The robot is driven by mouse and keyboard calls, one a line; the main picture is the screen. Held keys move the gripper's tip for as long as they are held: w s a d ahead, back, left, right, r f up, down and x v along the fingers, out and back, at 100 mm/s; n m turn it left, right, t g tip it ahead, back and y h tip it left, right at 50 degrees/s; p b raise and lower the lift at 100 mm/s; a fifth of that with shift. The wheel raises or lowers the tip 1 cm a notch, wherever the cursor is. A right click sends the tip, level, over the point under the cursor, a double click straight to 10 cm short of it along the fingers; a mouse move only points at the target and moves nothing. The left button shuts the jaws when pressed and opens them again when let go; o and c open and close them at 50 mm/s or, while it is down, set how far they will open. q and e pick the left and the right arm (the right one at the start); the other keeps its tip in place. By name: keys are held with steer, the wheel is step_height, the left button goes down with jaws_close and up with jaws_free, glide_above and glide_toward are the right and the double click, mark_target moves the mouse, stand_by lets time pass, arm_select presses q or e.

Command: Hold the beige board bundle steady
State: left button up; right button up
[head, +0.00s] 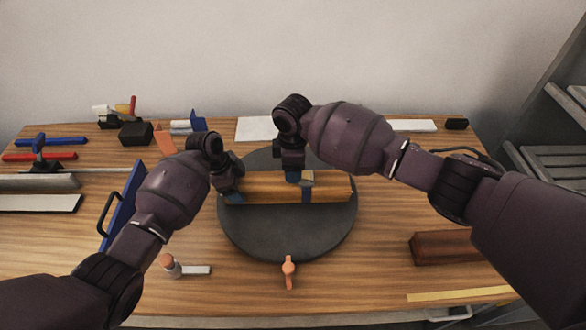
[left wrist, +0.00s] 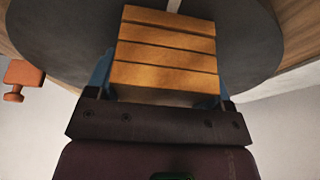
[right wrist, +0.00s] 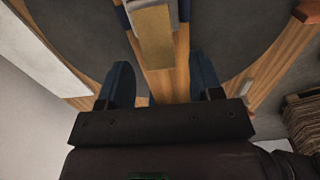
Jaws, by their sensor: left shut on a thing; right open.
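The beige board bundle (head: 332,189) lies lengthwise across a dark round turntable (head: 290,238). In the left wrist view its slatted end (left wrist: 165,62) sits between my blue fingers. My left gripper (head: 232,192) is shut on the bundle's left end. My right gripper (head: 298,178) is open above the bundle's middle. In the right wrist view its fingers (right wrist: 162,85) stand apart on either side of the bundle (right wrist: 165,82), with gaps. A tan strip with dark blue side pieces (right wrist: 155,38) wraps or sits on the bundle beside them; its fastening is unclear.
An orange handle (head: 289,268) sticks out at the turntable's front edge. A reddish-brown block (head: 443,247) lies right. Tools (head: 45,150) lie far left. Front table is mostly clear.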

steer(key=shift+f, duration=0.8)
steer(key=c, duration=0.9)
steer(key=shift+a+f+h, duration=0.2)
steer(key=shift+f+h, duration=0.05)
steer(key=shift+h, duration=0.45)
steer(key=shift+c, duration=0.2)
steer(key=shift+f+h, duration=0.35)
steer(key=shift+h, duration=0.35)
steer(key=o, duration=0.9)
steer(key=shift+o, duration=0.2)
